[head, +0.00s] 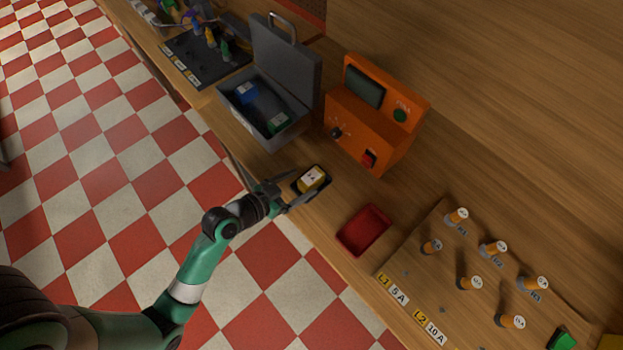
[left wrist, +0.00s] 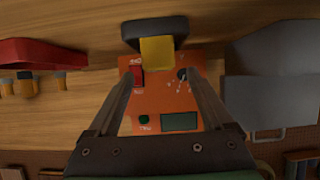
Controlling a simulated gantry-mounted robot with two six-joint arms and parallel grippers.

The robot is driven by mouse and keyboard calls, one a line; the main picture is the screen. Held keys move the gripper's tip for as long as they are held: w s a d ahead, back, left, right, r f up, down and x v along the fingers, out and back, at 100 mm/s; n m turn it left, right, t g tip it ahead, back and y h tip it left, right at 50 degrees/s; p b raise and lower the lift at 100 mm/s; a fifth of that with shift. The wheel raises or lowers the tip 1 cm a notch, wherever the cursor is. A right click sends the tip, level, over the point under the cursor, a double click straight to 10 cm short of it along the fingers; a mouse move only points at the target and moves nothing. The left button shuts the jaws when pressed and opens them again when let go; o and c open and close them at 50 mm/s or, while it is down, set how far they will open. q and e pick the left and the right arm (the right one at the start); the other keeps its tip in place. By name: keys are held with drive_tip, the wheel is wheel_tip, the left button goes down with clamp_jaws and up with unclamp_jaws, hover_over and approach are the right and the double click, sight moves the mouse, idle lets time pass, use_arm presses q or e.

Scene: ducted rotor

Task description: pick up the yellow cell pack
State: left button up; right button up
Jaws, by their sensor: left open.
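The yellow cell pack (head: 312,178) sits in a small black holder (head: 325,187) on the wooden bench, near its front edge. In the left wrist view the yellow cell pack (left wrist: 157,53) shows ahead of the fingers, with the black holder (left wrist: 155,31) around or behind it. My left gripper (head: 294,192) is open, its fingers close to the near side of the pack in the head view. In the left wrist view nothing clearly fills the gap between the fingers (left wrist: 160,75). My right gripper is not in view.
An orange tester (head: 365,130) stands behind the pack. An open grey case (head: 275,139) with a blue and a green pack is to the left. A red tray (head: 364,230) and a board with several orange-and-white posts (head: 440,235) are to the right.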

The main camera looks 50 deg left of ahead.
sight(309, 180)
use_arm(q)
drive_tip(key=shift+x, duration=2.6)
clamp_jaws()
